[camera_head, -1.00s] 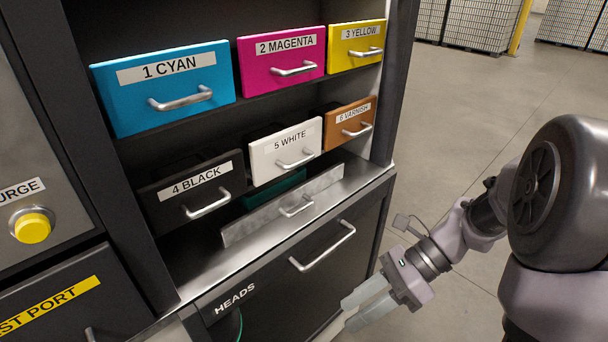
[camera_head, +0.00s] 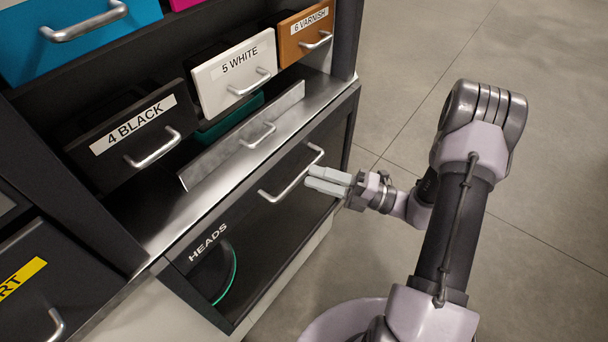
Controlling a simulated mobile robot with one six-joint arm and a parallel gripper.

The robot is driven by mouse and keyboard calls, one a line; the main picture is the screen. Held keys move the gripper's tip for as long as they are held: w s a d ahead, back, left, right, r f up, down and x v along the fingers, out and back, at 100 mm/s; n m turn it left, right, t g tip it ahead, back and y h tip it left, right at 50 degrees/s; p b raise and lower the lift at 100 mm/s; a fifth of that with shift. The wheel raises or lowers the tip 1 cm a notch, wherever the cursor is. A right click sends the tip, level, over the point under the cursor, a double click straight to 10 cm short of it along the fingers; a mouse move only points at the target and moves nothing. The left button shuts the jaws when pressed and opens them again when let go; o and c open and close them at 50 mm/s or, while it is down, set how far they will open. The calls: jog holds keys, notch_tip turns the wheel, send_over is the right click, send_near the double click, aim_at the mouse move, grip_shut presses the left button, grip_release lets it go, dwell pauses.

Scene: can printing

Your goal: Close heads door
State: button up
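The heads door (camera_head: 265,235) is the dark front panel low on the cabinet, lettered HEADS at its left. It has a long silver bar handle (camera_head: 292,175) near its top edge. A dark round shape with a green curved line shows at its lower left. I cannot tell how far the door stands open. My gripper (camera_head: 308,180) is just right of the handle, in front of the door's right part. Its two pale fingers point left and lie close together, with nothing seen between them. Whether the fingertips touch the door or handle is unclear.
A steel ledge (camera_head: 175,222) runs above the door. A low metal panel with a small handle (camera_head: 258,136) stands on it. Above are the black drawer (camera_head: 125,145), white drawer (camera_head: 235,85) and brown drawer (camera_head: 306,40). Open floor (camera_head: 545,130) lies to the right.

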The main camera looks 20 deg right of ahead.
aim_at(304, 171)
jog(key=shift+x, duration=1.85)
grip_shut()
